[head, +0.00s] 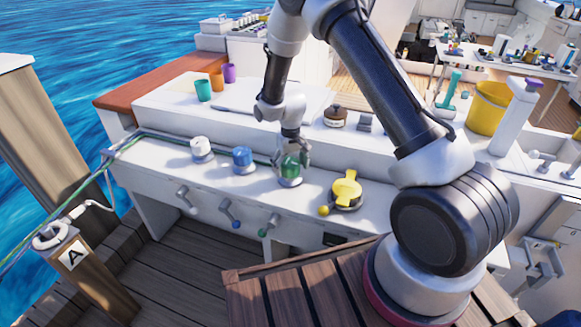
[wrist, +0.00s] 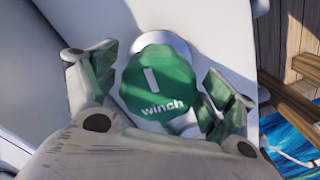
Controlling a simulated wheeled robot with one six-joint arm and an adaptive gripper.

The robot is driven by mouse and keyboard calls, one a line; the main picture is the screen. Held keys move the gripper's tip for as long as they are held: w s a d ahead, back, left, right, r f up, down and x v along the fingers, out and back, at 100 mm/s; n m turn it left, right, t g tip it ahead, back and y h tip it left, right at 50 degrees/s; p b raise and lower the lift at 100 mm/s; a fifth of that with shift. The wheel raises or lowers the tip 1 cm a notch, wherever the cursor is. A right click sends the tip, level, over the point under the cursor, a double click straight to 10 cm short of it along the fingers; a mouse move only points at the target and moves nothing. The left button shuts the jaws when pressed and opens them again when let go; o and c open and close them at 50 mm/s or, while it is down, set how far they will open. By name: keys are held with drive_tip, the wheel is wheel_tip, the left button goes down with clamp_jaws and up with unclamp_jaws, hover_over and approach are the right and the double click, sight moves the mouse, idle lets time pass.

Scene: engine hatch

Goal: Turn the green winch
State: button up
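The green winch (head: 290,165) is a round knob on a pale base on the white counter, between the blue knob and the yellow one. In the wrist view the green winch (wrist: 158,82) has a scalloped edge, a white bar mark and the word "winch". My gripper (head: 291,152) is directly above and around it, pointing down. In the wrist view my gripper (wrist: 160,88) has its fingers apart, one on each side of the knob. A gap shows on the left side; on the right the finger is close, and I cannot tell whether it touches.
A white knob (head: 202,148) and a blue knob (head: 243,159) stand to the left. A yellow handled knob (head: 346,188) stands to the right. Crank handles, one green-tipped (head: 270,226), hang on the front panel. Cups and a brown jar (head: 336,117) stand behind.

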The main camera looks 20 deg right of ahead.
sight(291, 163)
wheel_tip(291, 163, up, 12)
idle(0.6)
drive_tip(key=s+d+r+t, duration=0.1)
drive_tip(key=s+d+r, duration=0.4)
drive_tip(key=s+r, duration=0.4)
drive_tip(key=s+d+r+m+t, duration=0.1)
drive_tip(key=s+d+r+t, duration=0.1)
drive_tip(key=s+d+r, duration=0.3)
drive_tip(key=s+d+r+m+t, duration=0.1)
drive_tip(key=s+d+r, duration=0.3)
drive_tip(key=s+r, duration=0.9)
drive_tip(key=s, duration=0.6)
drive_tip(key=shift+s+d, duration=0.25)
drive_tip(key=shift+d, duration=0.15)
